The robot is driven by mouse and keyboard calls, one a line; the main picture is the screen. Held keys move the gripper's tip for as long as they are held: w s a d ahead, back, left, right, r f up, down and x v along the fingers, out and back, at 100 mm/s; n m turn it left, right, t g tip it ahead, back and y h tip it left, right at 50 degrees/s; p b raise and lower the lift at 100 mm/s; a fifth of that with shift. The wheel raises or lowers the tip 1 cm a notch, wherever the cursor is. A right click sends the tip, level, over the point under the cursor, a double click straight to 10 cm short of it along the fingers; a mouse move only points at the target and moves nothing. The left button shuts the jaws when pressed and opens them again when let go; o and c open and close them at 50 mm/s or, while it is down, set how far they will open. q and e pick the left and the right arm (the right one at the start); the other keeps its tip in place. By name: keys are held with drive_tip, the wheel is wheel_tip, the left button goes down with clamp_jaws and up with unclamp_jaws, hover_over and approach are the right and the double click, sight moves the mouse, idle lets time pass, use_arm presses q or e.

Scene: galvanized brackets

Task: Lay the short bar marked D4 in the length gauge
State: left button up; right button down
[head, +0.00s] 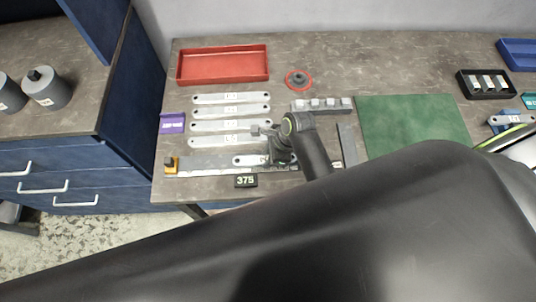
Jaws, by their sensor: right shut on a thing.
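My right gripper (277,150) is over the front of the bench, shut on a short pale bar (247,160) with a white label too small to read. The bar lies along or just above the length gauge (205,165), a long grey rail with a yellow end piece (171,165) at its left. I cannot tell whether the bar touches the gauge. My gripper and arm hide part of the bar and the gauge's right part. A black tag reading 375 (245,181) is at the gauge's front. My left gripper is not in view.
Several longer labelled bars (230,111) lie in rows behind the gauge. A red tray (222,65), a red ring with a grey part (298,79), a row of grey blocks (321,104) and a green mat (410,122) surround them. A purple tag (172,123) is at left.

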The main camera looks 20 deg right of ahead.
drive_tip(key=c, duration=1)
unclamp_jaws()
drive_tip(key=v, duration=1.7)
drive_tip(key=shift+s+d+r+b, duration=0.1)
drive_tip(key=shift+d+r+b, duration=0.1)
drive_tip(key=shift+b, duration=0.1)
drive_tip(key=shift+a, duration=0.1)
